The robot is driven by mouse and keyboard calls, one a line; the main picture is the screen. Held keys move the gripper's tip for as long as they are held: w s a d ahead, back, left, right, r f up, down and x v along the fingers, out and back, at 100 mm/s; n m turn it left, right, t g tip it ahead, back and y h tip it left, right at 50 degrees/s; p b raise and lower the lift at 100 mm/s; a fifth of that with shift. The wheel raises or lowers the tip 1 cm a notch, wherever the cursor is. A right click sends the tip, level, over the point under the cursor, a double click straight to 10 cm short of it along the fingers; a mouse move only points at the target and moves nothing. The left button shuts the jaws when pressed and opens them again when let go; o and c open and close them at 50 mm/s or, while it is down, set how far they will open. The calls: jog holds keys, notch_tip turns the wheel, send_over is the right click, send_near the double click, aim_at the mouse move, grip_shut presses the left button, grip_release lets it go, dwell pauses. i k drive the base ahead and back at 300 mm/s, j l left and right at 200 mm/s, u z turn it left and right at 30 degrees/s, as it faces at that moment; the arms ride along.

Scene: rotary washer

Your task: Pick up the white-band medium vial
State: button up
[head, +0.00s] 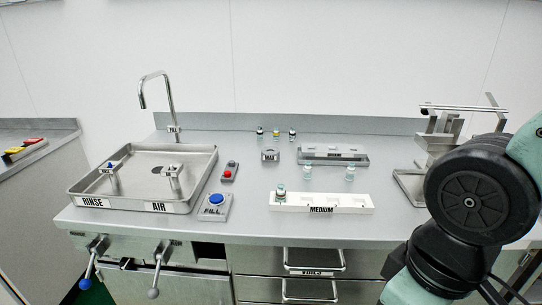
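A small clear vial with a dark top (280,192) stands at the left end of the white tray labelled MEDIUM (340,209). Any band on it is too small to read. Three small vials stand at the back of the counter: a left one (260,132), a middle one with a yellow mark (276,133) and a right one (292,134). Two clear vials stand behind the MEDIUM tray, one near its middle (307,172) and one further right (350,173). I cannot tell which vial has the white band. My gripper is out of view; only my arm shows at right.
A metal sink tray labelled RINSE and AIR (78,202) is at left, with a faucet (170,90) behind it. A blue FILL button (216,199) and a red button (231,164) stand beside it. A metal stand (440,140) is partly behind my arm.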

aim_at(307, 169)
jog(key=i+j+u, duration=0.25)
jog(key=i, duration=0.3)
jog(key=i+j+u, duration=0.1)
jog(key=i+u, duration=0.2)
jog(key=i, duration=0.3)
